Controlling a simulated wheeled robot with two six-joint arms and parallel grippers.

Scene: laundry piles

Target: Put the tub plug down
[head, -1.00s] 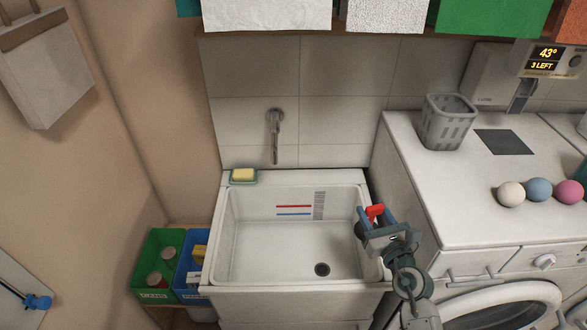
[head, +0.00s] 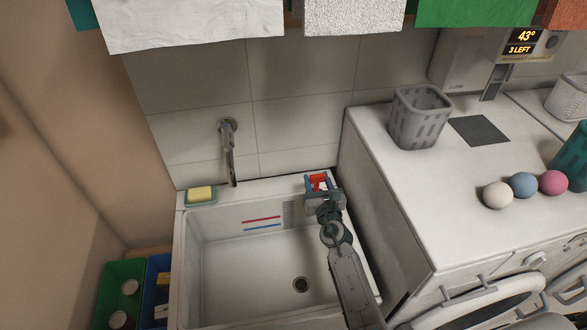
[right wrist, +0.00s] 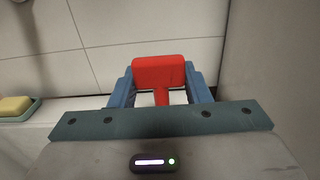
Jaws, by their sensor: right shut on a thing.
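The red tub plug (head: 318,181) is held between the fingers of my right gripper (head: 319,184). The gripper is over the back right corner of the white tub (head: 190,275), near its back ledge. In the right wrist view the plug's red top (right wrist: 158,72) shows between the two blue fingers, with a narrower red part below. The gripper hides the plug's lower end, and I cannot tell whether it touches the ledge. The tub's drain hole (head: 301,285) is uncovered. My left gripper is not in view.
A yellow sponge on a green dish (head: 201,195) sits on the ledge's left end. A tap (head: 229,150) hangs on the wall above. At right, the counter holds a grey basket (head: 418,118) and several coloured balls (head: 523,184). The middle of the back ledge is clear.

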